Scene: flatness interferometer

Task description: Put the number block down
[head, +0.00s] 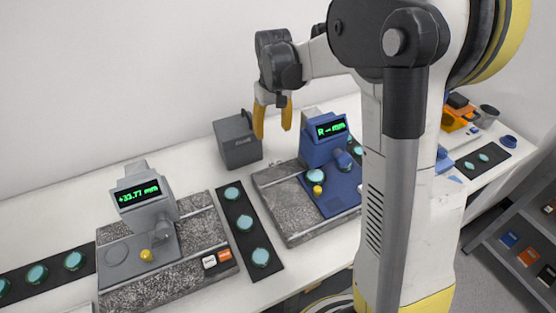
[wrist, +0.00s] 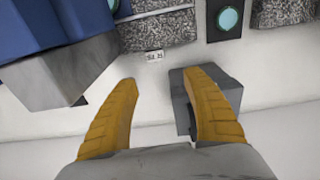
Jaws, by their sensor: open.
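My gripper (head: 273,122) is open, its two orange fingers pointing down above the back of the bench, near the grey box. In the wrist view my gripper (wrist: 162,85) has nothing between its fingers. A small white block with dark marks (wrist: 154,56), perhaps the number block, lies beyond the fingertips, by the edge of a granite base; its marks are too small to read. In the head view a white block (head: 209,262) and an orange block (head: 224,255) sit on the left granite base. I cannot tell which is the number block.
A grey box (head: 238,143) stands against the wall; it also shows behind the right finger in the wrist view (wrist: 180,108). A grey gauge (head: 142,198) reads +33.77 mm. A blue gauge (head: 322,148) stands right. A black strip (head: 242,219) holds several teal discs.

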